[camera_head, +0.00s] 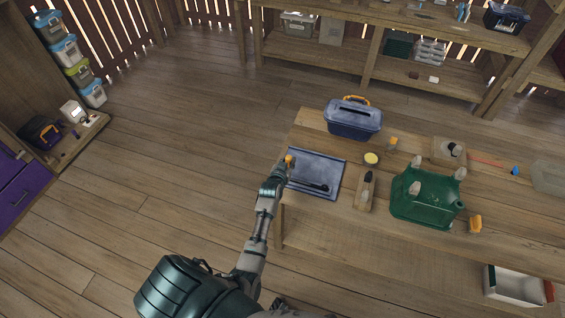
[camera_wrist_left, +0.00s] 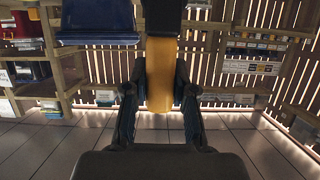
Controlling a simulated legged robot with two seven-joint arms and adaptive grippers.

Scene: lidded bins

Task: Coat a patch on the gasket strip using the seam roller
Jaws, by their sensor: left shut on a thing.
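My left gripper (camera_head: 283,167) is at the left edge of the table. It is shut on a yellow-orange handle (camera_head: 290,160), which I take to be the seam roller. In the left wrist view the handle (camera_wrist_left: 160,75) stands between the two fingers, with a dark part above it. The roller end is not clear. A long black piece (camera_head: 309,186), possibly the gasket strip, lies in a shallow blue-grey tray (camera_head: 326,161), just right of the gripper. No coated patch can be made out. My right gripper is not in view.
A blue toolbox (camera_head: 353,122) stands behind the tray. Open floor lies left.

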